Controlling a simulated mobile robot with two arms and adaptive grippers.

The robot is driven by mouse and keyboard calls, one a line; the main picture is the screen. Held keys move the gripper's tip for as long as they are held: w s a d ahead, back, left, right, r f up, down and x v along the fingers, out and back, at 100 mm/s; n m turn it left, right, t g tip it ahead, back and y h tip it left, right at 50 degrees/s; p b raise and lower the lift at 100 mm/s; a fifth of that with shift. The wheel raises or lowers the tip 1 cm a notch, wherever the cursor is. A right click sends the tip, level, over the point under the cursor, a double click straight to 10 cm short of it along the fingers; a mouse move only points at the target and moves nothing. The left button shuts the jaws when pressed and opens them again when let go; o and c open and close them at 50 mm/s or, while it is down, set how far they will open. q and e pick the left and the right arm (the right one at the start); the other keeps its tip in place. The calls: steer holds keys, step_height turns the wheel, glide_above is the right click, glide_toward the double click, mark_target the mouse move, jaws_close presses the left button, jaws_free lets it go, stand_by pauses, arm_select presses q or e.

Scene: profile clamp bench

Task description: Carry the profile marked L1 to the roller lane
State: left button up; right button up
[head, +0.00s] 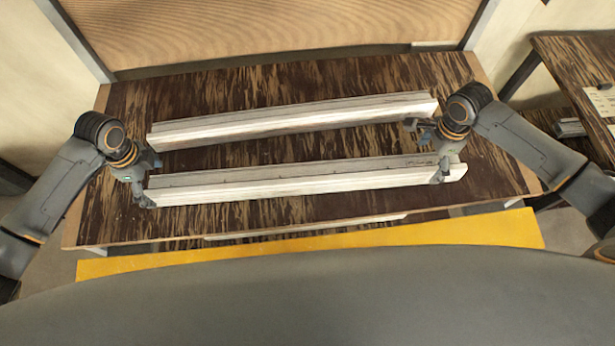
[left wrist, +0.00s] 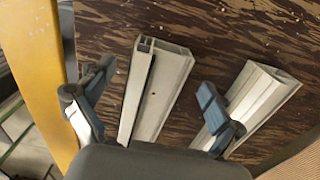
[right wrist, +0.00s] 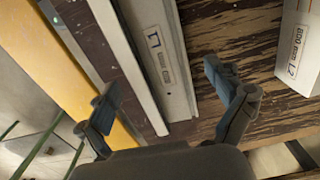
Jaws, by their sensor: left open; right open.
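Two long white profiles lie side by side on the dark wooden bench. I cannot identify the roller lane.
The wooden bench (head: 210,90) has a yellow strip (head: 320,238) along its front. A ribbed tan panel (head: 270,30) stands behind. A second wooden table (head: 580,60) is at the right. A white printed piece (right wrist: 300,50), perhaps the far profile's end, lies beside my right gripper.

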mark_target(157, 187)
arm_select(q)
steer(key=shift+f, duration=1.7)
arm_select(e)
steer(key=shift+f, duration=1.7)
arm_select(q)
steer(key=c, duration=1.9)
arm_select(e)
steer(key=c, duration=1.9)
